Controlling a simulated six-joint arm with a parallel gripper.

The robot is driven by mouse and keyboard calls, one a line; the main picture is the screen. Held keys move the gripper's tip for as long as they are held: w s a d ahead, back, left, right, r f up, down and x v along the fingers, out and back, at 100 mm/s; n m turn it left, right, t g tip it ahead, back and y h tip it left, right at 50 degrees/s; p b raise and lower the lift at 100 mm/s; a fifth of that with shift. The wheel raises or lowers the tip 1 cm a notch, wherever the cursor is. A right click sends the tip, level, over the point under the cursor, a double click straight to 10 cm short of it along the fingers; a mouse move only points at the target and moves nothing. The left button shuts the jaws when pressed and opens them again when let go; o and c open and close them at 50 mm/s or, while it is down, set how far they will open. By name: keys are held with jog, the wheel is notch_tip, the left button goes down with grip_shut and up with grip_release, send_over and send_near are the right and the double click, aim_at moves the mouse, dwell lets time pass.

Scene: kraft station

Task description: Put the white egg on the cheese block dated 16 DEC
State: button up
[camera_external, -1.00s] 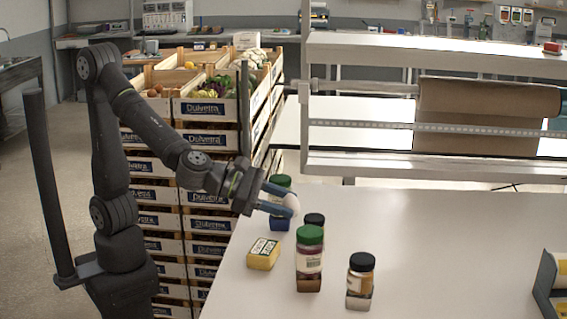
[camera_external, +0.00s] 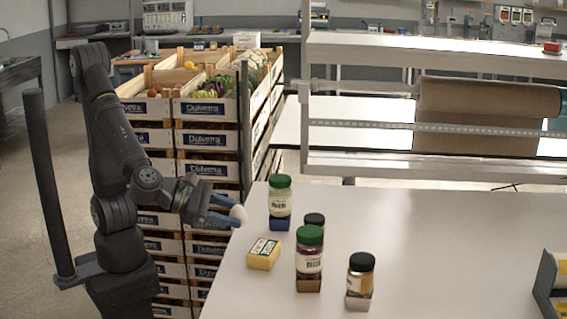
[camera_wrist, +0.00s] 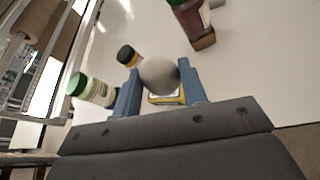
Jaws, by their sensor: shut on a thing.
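My gripper (camera_external: 222,209) is shut on the white egg (camera_external: 238,214). It holds the egg at the left edge of the table, a little left of the yellow cheese block (camera_external: 263,253). In the wrist view the egg (camera_wrist: 159,75) sits between the blue fingers of my gripper (camera_wrist: 158,85). The cheese block (camera_wrist: 166,99) shows partly behind and below the egg there. The block lies flat on the table with a label on top; its date is too small to read. Nothing rests on it.
A green-lidded jar (camera_external: 280,202) on a blue block stands behind the cheese. A taller green-lidded jar (camera_external: 310,258), a dark-lidded jar (camera_external: 314,221) and a black-lidded jar (camera_external: 361,275) stand to its right. Stacked crates (camera_external: 205,140) stand left of the table. The table's right half is mostly clear.

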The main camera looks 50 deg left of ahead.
send_over(257, 248)
notch_tip(257, 248, down, 5)
jog(key=shift+r, duration=0.15)
jog(key=shift+f, duration=1.95)
jog(key=o, duration=0.8)
jog(key=shift+f, duration=0.15)
jog(key=shift+c, duration=0.2)
jog(key=shift+r, duration=0.2)
jog(key=v, duration=1.2)
